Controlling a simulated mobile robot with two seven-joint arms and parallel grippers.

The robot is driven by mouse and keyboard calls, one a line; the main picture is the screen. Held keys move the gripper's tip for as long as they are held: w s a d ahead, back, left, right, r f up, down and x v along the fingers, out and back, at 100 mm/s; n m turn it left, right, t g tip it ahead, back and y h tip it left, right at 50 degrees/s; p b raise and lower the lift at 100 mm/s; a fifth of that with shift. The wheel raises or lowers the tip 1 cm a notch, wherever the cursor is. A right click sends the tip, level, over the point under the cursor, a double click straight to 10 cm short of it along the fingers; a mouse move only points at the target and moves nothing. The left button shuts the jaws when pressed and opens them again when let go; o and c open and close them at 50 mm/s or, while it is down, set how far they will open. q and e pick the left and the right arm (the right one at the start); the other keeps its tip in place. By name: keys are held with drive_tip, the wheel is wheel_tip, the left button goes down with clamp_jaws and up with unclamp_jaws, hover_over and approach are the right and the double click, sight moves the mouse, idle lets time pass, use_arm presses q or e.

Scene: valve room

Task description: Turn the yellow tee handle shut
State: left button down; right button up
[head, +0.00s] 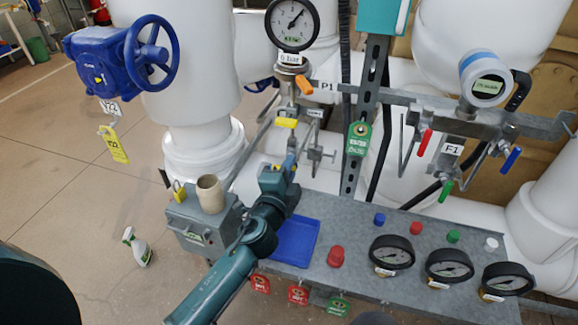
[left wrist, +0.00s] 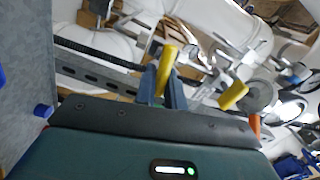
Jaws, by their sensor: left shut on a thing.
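My left gripper (head: 291,160) reaches in over the grey bench, its fingertips at the pipework behind it. In the left wrist view, the blue-grey fingers (left wrist: 164,92) are closed on a yellow handle (left wrist: 168,57), which sticks out beyond the tips. In the head view this handle is mostly hidden by the gripper. A second yellow handle (head: 286,122) sits just above the fingertips, apart from them; it also shows in the left wrist view (left wrist: 234,95). Its angle to the pipe is hard to read. My right gripper is not in view.
An orange handle (head: 303,86) and a pressure gauge (head: 293,22) are above. Red (head: 425,143), green (head: 446,190) and blue (head: 511,159) handles hang at right. A blue handwheel (head: 152,52) is at left.

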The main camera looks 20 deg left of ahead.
use_arm(q)
drive_tip(key=shift+f+m, duration=0.15)
drive_tip(key=shift+m, duration=1.05)
drive_tip(key=c, duration=1.5)
unclamp_jaws()
drive_tip(key=s, duration=0.4)
drive_tip(key=s+b, duration=0.1)
drive_tip(key=s, duration=0.3)
drive_tip(key=s+b, duration=0.1)
drive_tip(key=s, duration=0.4)
drive_tip(key=shift+s+a, duration=0.1)
drive_tip(key=shift+a, duration=0.15)
